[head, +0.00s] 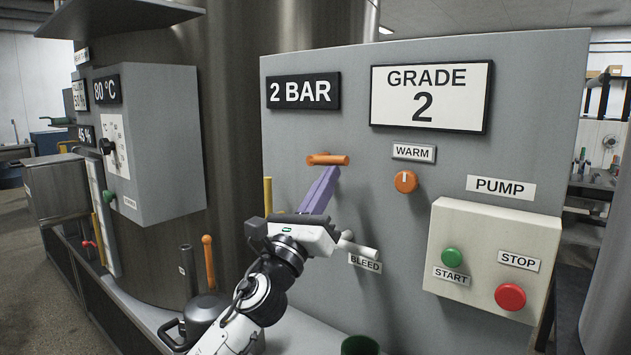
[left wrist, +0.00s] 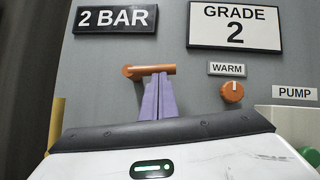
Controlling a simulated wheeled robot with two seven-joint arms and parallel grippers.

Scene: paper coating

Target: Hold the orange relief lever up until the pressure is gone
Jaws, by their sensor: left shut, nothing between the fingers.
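The orange relief lever (head: 328,159) sticks out from the grey panel, below the pressure sign (head: 304,91), which reads 2 BAR. It lies level in both views. My left gripper (head: 331,172) has its purple fingers shut, with nothing between them. The fingertips are just under the lever, and in the left wrist view the lever (left wrist: 150,70) shows right above the tips (left wrist: 158,77). I cannot tell whether they touch it. My right gripper is not in view.
A white bleed handle (head: 357,246) is right of my left wrist, above the BLEED label. An orange WARM knob (head: 405,181) is to the right. The pump box (head: 485,222) has a green START button and red STOP button. A green cup (head: 360,345) stands below.

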